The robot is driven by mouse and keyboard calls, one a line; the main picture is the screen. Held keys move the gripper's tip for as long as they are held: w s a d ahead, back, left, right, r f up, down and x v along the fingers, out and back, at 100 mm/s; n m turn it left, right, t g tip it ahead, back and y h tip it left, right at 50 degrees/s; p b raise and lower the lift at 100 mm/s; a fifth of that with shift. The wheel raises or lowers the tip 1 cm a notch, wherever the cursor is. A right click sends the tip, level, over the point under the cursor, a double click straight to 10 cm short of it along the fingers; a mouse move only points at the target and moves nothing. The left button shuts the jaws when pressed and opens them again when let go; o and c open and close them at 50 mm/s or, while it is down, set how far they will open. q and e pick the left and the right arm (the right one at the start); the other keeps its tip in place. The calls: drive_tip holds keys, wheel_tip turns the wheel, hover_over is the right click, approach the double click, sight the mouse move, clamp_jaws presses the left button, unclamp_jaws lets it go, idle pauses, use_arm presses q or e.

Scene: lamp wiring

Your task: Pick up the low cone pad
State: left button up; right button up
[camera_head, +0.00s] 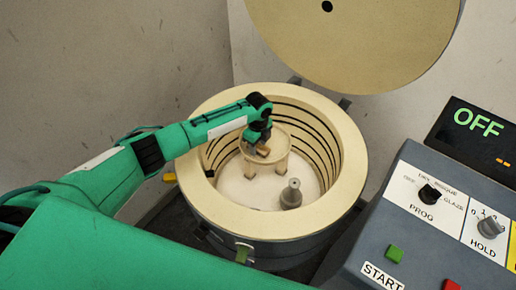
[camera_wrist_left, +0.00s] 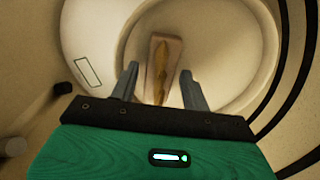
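The low cone pad (camera_wrist_left: 176,48) is a small pinkish-tan block with a golden-brown cone lying along it, seen in the left wrist view. It rests on a round cream shelf (camera_head: 285,133) on posts inside the kiln, and its tan end (camera_head: 263,150) shows under my gripper in the head view. My left gripper (camera_head: 256,146) is above the pad, pointing down. In the left wrist view its two fingers (camera_wrist_left: 160,88) are spread apart on either side of the pad's near end, with gaps visible. My right gripper is in neither view.
The round kiln (camera_head: 352,165) has a raised wall around the shelf, and its lid (camera_head: 355,35) stands open behind. A grey stepped post (camera_head: 291,195) stands on the kiln floor. A control panel (camera_head: 440,215) with an OFF display (camera_head: 478,122) is at the right.

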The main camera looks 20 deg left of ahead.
use_arm(q)
drive_tip(key=c, duration=0.8)
drive_tip(key=shift+r, duration=0.1)
